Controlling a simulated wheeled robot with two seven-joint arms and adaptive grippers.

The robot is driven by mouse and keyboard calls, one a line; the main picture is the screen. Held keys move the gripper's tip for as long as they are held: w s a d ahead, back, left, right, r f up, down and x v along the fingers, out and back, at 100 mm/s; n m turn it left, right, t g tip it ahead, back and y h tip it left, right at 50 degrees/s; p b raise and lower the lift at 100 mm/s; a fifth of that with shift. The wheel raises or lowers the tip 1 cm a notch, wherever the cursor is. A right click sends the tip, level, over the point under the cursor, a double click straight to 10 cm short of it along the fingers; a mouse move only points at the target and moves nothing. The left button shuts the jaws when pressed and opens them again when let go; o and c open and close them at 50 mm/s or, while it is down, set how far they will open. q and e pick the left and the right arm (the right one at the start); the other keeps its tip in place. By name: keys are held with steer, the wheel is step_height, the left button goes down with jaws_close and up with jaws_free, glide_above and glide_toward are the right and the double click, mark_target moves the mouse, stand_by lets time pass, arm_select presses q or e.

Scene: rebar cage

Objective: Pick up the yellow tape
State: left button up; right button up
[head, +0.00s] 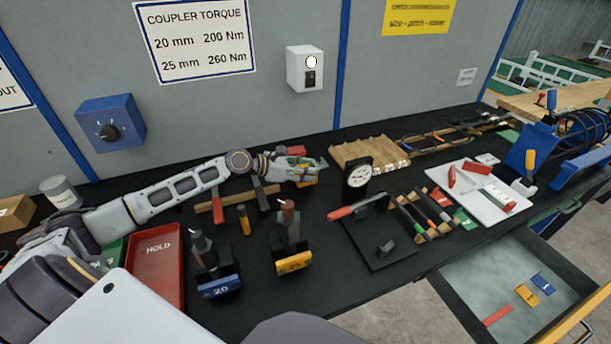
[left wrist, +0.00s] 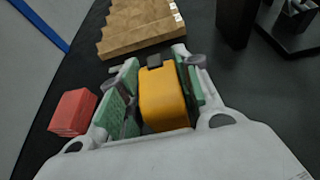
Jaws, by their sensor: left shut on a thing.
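The yellow tape (left wrist: 163,100) is a yellow case with a dark tip at its far end. In the left wrist view it sits between the green-padded fingers of my left gripper (left wrist: 160,92), which is shut on it. In the head view my left gripper (head: 303,168) is low over the back of the black bench, and a bit of the yellow tape (head: 308,182) shows under the fingers. I cannot tell whether the tape touches the bench. My right gripper is not in view.
A red block (left wrist: 73,112) lies just left of the gripper. A stepped wooden block (head: 366,151) and a dial gauge (head: 358,176) stand to the right. Hammers (head: 217,206) lie in front. A red HOLD tray (head: 157,262) is at the left. An open drawer (head: 470,285) is at lower right.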

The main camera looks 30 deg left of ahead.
arm_select(q)
steer(key=shift+r, duration=0.2)
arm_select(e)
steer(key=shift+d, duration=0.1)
arm_select(q)
steer(key=shift+r, duration=0.5)
step_height(320, 180, up, 17)
steer(key=p, duration=0.2)
steer(key=shift+f+p, duration=0.15)
steer(key=shift+p, duration=0.15)
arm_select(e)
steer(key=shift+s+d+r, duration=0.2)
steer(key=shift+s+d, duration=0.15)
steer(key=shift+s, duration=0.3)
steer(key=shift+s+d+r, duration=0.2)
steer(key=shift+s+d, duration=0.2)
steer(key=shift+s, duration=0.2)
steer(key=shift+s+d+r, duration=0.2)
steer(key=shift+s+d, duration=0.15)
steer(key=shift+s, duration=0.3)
arm_select(q)
steer(key=shift+d, duration=0.1)
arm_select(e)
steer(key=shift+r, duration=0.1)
